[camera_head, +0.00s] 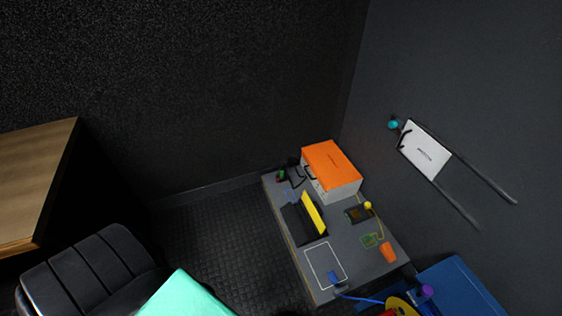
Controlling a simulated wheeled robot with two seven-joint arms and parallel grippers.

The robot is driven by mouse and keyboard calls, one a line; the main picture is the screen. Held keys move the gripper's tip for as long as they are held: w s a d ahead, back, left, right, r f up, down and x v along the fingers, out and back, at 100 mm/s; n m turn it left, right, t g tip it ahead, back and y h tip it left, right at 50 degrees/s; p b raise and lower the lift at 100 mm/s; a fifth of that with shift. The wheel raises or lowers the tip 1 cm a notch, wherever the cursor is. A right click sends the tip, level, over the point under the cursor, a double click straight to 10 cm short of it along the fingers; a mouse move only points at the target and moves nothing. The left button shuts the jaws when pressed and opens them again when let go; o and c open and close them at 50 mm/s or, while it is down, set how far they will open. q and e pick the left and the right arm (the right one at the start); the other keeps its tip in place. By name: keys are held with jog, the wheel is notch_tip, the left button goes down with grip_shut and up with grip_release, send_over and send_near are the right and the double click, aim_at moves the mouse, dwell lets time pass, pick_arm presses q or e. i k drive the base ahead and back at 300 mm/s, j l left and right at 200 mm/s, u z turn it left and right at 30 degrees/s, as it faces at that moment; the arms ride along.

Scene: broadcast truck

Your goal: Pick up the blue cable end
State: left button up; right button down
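The blue cable end (334,278) is a small blue plug near the front edge of a low grey table (349,246). It lies at the lower part of a white outlined rectangle (325,262) on the table top. From it the blue cable (362,298) runs right, past the table's front corner, toward colourful round items at the bottom edge of the picture. Nothing is seen holding the cable end. Neither of my grippers shows in this view.
On the table are an orange-topped white case (332,172), a black and yellow item (312,214), and an orange piece (388,252). A blue box (462,288) stands at lower right. A black chair (88,270) and wooden desk (35,180) are left. Open floor (220,235) lies between.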

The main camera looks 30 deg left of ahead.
aim_at(334, 280)
jog(key=u, duration=0.75)
jog(key=k+l+z, duration=0.3)
jog(key=z, duration=0.15)
